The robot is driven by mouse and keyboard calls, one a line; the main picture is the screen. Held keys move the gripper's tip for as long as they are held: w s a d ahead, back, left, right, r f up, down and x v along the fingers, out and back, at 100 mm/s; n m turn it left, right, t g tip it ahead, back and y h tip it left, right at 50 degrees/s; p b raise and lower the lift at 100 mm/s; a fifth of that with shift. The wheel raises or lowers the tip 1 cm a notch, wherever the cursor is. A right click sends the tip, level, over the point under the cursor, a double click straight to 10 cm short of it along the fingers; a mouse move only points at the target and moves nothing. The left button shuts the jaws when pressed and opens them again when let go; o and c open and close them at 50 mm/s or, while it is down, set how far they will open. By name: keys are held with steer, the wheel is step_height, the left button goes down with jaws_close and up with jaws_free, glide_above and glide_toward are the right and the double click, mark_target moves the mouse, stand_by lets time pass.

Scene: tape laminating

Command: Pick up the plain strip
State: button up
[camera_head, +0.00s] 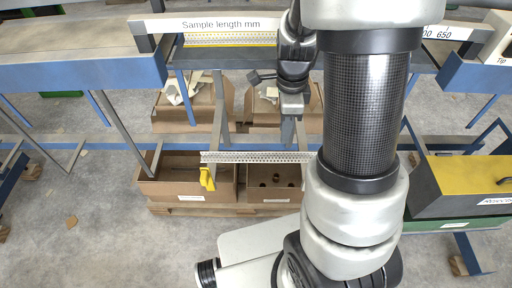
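A light grey perforated strip (255,157) runs level across the middle of the picture, above the boxes. A yellow clip-like piece (207,179) hangs near its left end. Its right end passes behind my arm. A second perforated strip with yellow edges (215,40) lies on the bench below the "Sample length mm" label. I cannot tell for sure which one is the plain strip. My gripper (288,140) points down at picture centre, its tip just above the grey strip in the picture. Whether it touches the strip, and its finger gap, are not clear.
A long bench (80,55) with blue edges crosses the back. Cardboard boxes (187,190) stand on pallets below it, some holding scraps. A yellow-topped dark case (465,175) stands at the right. Open floor (110,245) lies at lower left.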

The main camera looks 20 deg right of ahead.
steer(key=f, duration=0.5)
steer(key=f+b, duration=0.1)
steer(key=f, duration=0.2)
steer(key=shift+s+d+f, duration=0.2)
steer(key=shift+d+f, duration=0.05)
steer(key=shift+f, duration=0.4)
jaws_close()
